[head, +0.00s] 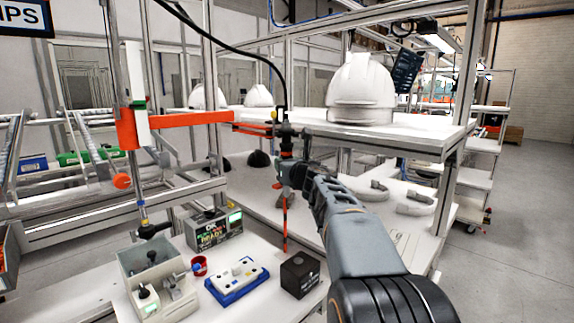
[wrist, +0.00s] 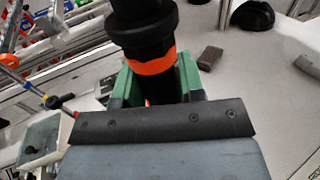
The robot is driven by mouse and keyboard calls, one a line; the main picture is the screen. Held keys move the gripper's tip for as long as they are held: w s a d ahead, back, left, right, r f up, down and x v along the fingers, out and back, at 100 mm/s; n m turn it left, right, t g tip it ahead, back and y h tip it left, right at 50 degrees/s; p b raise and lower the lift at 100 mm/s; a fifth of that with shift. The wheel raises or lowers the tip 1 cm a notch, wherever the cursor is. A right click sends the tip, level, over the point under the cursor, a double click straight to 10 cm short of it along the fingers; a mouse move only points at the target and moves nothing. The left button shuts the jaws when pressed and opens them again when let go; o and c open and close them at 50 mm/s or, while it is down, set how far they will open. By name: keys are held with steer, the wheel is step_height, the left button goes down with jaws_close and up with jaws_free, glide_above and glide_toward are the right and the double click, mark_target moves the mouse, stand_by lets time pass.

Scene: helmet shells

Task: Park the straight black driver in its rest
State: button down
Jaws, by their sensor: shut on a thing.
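The straight black driver (head: 285,138) hangs upright, with a black cable running up from its top and an orange band round its body. My gripper (head: 288,174) is shut on its lower body. In the wrist view the black body and its orange band (wrist: 153,66) stand between my green fingers. A thin red-orange shaft (head: 285,215) points down below the gripper, its lower end left of and behind a small black block (head: 300,278) with a recess on top. This block may be the rest; I cannot tell for sure. Orange prongs (head: 254,129) reach close to the driver's upper part.
A blue-and-white fixture (head: 237,280), a red cup (head: 199,265), a grey controller (head: 214,230) and a grey box unit (head: 157,277) stand left of the block. An orange arm (head: 185,117) crosses above. A white helmet (head: 361,90) sits on the upper shelf (head: 420,135) at right.

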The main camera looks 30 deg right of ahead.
stand_by(0.3)
jaws_free()
stand_by(0.6)
steer(key=s+b, duration=0.1)
steer(key=s, duration=1)
steer(key=shift+a+b, duration=0.35)
stand_by(0.4)
